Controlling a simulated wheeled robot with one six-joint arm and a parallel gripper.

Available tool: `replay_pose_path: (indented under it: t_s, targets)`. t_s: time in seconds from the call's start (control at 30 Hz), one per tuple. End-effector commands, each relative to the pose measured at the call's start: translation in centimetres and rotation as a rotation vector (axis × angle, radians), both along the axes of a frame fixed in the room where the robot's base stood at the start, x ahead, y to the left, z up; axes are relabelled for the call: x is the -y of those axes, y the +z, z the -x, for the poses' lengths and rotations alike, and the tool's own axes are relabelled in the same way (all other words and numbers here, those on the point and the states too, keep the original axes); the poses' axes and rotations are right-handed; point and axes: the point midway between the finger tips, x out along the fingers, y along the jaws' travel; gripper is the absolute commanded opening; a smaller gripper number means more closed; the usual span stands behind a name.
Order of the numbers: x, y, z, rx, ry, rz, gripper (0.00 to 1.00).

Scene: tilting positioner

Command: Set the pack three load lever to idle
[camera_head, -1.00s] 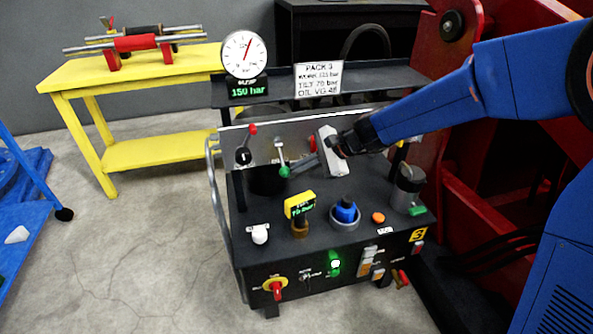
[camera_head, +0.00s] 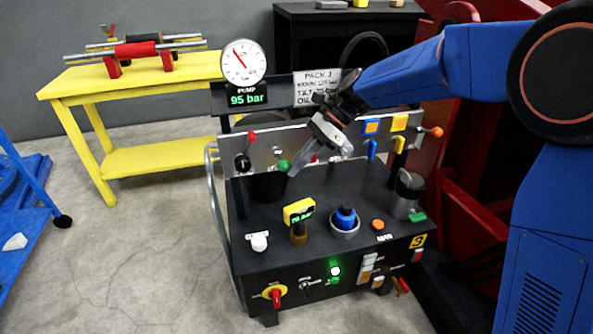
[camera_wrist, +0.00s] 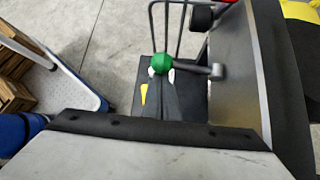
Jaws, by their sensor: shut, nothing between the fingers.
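The pack three bench (camera_head: 330,262) is a dark unit with an upright grey panel (camera_head: 232,172). A lever with a green knob (camera_head: 284,166) sticks out from the panel, and its stem is hard to make out. The pump display (camera_head: 247,98) reads 95 bar.
A second lever with a red knob (camera_head: 252,137) stands left of the green one. A yellow block display (camera_head: 299,211) and a blue knob (camera_head: 345,216) rise from the deck in front. A metal rail (camera_head: 213,200) runs along the bench's left side.

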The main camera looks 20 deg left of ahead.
Motion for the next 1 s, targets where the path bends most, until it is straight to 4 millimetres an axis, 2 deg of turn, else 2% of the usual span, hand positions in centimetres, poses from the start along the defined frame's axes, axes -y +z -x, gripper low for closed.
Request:
replay_pose_path:
  t_s: [0.4,1.0]
  targets:
    - [-0.13,1.11,-0.17,-0.012,0.0,0.006,0.0]
    - [-0.1,0.87,-0.14,-0.011,-0.001,0.006,0.0]
